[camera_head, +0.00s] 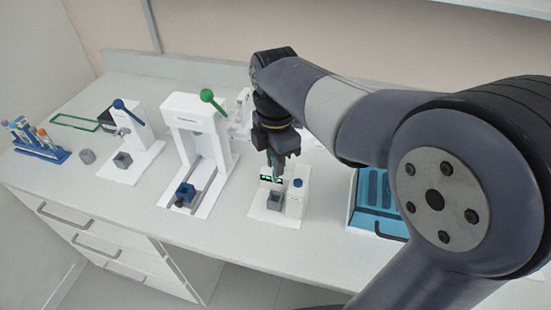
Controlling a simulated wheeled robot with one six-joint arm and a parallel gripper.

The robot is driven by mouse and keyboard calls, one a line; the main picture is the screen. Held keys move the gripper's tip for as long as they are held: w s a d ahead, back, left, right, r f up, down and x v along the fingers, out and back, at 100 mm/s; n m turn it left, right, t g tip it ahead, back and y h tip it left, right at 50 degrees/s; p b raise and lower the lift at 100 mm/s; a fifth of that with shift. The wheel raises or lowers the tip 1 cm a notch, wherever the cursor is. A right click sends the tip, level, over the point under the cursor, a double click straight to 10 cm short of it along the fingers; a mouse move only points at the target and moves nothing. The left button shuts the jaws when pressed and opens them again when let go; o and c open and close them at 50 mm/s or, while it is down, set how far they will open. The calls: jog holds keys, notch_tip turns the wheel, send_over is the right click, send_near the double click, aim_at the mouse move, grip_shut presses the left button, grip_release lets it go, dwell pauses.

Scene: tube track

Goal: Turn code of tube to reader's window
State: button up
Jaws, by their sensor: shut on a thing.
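The reader (288,211) is a small white device at the middle of the bench, with a dark panel showing green marks (266,179) and a grey square holder (275,201) in front. A blue round top (298,183) sits on its right part. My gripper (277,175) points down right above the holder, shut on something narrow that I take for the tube. The tube is mostly hidden by the fingers and too small to make out. Its code and which way it faces cannot be seen, nor can I tell whether it touches the holder.
Left of the reader stand a white press with a green lever (212,100) and a white device with a blue lever (128,110). A blue rack of tubes (41,150) is at far left. A blue tray (364,217) is close right, partly behind my arm.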

aim_at(276, 181)
jog(key=shift+f+n, duration=0.15)
jog(key=shift+n, duration=0.85)
notch_tip(276, 181, down, 5)
jog(key=b, duration=0.4)
jog(key=shift+b, duration=0.3)
jog(key=shift+r, duration=0.2)
jog(key=shift+f+p, duration=0.35)
jog(key=shift+f, duration=0.25)
jog(key=shift+f, duration=0.35)
jog(key=shift+f+b, duration=0.15)
jog(key=shift+b, duration=0.2)
jog(key=shift+f, duration=0.5)
